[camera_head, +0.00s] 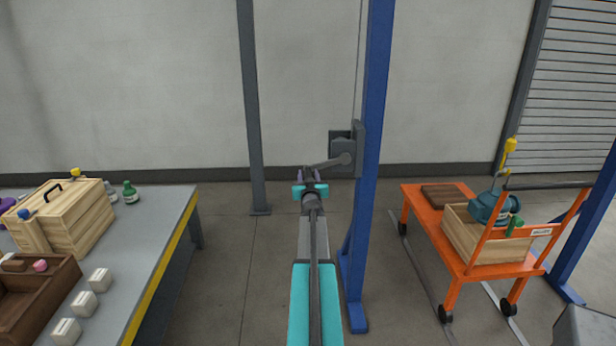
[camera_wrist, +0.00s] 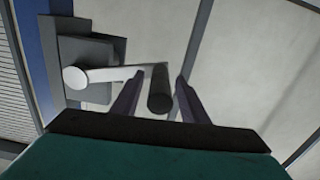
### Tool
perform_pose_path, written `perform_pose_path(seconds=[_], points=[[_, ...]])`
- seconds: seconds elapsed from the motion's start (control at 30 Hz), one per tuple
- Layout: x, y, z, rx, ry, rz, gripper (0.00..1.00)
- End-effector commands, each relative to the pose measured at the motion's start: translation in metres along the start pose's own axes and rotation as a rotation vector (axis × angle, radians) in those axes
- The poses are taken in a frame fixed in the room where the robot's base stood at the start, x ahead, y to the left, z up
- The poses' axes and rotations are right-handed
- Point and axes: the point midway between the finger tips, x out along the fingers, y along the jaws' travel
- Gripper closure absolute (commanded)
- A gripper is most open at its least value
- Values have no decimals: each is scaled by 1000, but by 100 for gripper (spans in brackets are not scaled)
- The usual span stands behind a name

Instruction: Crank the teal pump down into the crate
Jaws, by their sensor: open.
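The teal pump (camera_head: 487,207) is at the right in the head view, at the top of the open wooden crate (camera_head: 470,240). I cannot tell whether its base is inside or just above the rim. A yellow hook (camera_head: 510,146) is over it. The winch (camera_head: 345,140) sits on the blue post, with its crank arm (camera_head: 328,163) pointing left. In the wrist view the crank's dark grip (camera_wrist: 160,90) stands between the fingers of my gripper (camera_wrist: 157,88), with visible gaps on both sides. My gripper (camera_head: 308,176) is open at the crank's end.
The crate stands on an orange cart (camera_head: 425,212) with a brown block (camera_head: 444,196) on it. The blue post (camera_head: 376,100) is right of my arm, a grey post (camera_head: 251,100) left. A workbench (camera_head: 168,215) with a wooden box (camera_head: 75,215) and bottles is at left.

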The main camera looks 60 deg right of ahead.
Motion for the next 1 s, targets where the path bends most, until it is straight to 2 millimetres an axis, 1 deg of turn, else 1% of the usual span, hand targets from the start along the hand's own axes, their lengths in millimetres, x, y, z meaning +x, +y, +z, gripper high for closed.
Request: perform_pose_path(seconds=[0.13, 0.17, 0.3, 0.4, 0.63, 0.77, 0.87, 1.0], points=[[0, 0, 0, 0, 0, 0, 60], [0, 0, 0, 0, 0, 0, 61], [0, 0, 0, 0, 0, 0, 85], [0, 0, 0, 0, 0, 0, 100], [0, 0, 1, -2, 0, 0, 100], [0, 4, 4, -15, 0, 3, 100], [0, 9, 8, -37, 0, 8, 100], [0, 23, 18, -90, -2, 20, 100]])
